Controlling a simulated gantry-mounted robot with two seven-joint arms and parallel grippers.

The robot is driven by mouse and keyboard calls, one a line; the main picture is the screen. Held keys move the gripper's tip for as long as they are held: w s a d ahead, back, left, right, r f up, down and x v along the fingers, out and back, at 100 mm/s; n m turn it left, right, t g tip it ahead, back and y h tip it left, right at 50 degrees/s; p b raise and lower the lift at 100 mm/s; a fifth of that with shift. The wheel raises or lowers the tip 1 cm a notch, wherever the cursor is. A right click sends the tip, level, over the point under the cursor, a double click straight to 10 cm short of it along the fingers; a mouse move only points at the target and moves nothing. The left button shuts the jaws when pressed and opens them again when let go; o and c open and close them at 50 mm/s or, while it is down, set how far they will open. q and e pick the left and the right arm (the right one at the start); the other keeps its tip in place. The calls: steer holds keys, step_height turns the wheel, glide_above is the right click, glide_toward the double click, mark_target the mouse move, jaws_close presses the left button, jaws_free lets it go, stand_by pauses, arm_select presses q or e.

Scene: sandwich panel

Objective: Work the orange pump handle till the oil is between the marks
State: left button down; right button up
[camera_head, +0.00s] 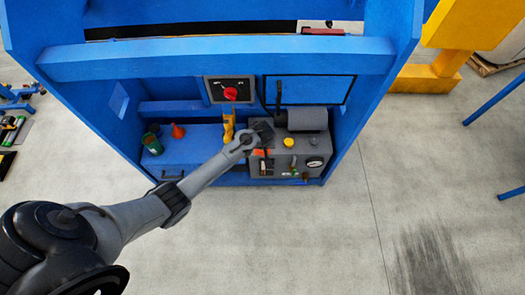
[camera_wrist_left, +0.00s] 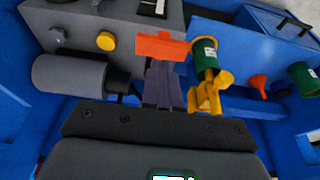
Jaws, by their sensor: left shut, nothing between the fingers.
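The orange pump handle (camera_head: 261,152) shows as a small patch at the front left of the grey pump unit (camera_head: 312,146), partly hidden by my left gripper. In the left wrist view the orange handle (camera_wrist_left: 162,47) is a flat bar just beyond my fingertips. My left gripper (camera_head: 264,131) is over the unit's left end; its fingers (camera_wrist_left: 164,66) are together and empty, at the bar's edge. I cannot tell whether they touch it. A small sight window (camera_head: 266,167) is on the unit's front; its oil level is too small to read. My right gripper is not in view.
To the left stand a yellow tool (camera_head: 228,128), an orange funnel (camera_head: 178,131) and a green can (camera_head: 152,143). A red switch (camera_head: 230,93) is above. Blue frame walls enclose both sides.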

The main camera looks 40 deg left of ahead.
mark_target(262, 153)
arm_select(q)
steer(key=shift+f+b, duration=0.35)
steer(key=shift+f, duration=1.1)
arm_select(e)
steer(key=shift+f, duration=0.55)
arm_select(q)
steer(key=shift+s, duration=0.1)
